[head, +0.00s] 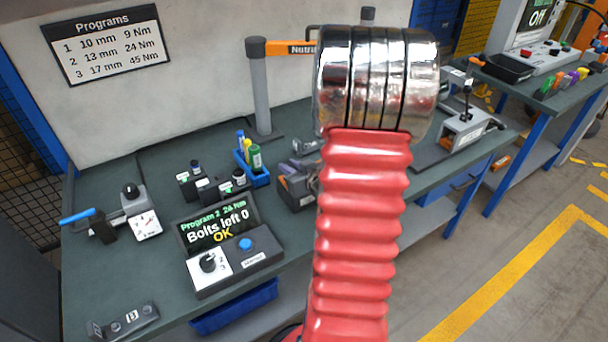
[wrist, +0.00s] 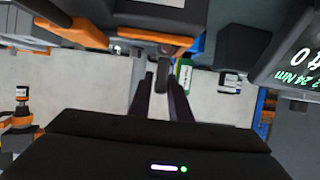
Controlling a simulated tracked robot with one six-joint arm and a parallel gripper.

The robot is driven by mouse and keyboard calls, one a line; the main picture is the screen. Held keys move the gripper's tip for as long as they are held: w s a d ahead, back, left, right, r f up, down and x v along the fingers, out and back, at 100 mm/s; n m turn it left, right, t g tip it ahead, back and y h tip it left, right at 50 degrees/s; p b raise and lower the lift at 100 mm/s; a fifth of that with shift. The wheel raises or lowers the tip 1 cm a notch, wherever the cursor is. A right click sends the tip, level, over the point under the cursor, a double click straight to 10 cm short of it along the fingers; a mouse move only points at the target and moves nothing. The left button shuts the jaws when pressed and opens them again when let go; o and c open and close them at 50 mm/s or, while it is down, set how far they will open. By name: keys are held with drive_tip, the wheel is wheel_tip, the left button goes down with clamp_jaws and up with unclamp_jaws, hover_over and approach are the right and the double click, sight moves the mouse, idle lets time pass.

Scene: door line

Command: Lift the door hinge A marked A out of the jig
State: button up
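I cannot make out a hinge marked A in either view. A grey bracket marked B (head: 126,319) lies at the bench's near left corner. At the bench's right end stands a grey fixture (head: 463,131) with an upright dark lever; I cannot tell whether it is the jig or holds a hinge. In the wrist view my gripper (wrist: 163,84) has its two dark fingers apart, with a gap between them. A dark grey part shows at the fingertips, and I see no grip on it. In the head view my red arm hides the gripper.
The green bench (head: 165,262) carries a control box (head: 235,260), whose screen (head: 216,224) reads "Program 2 24 Nm, Bolts left 0, OK". A blue-handled clamp (head: 103,226) stands left. A grey post (head: 261,90) stands at the back. A second bench is at right, beyond open floor.

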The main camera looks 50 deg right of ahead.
clamp_jaws()
drive_tip(key=shift+r, duration=0.1)
idle(0.4)
drive_tip(key=shift+r, duration=5)
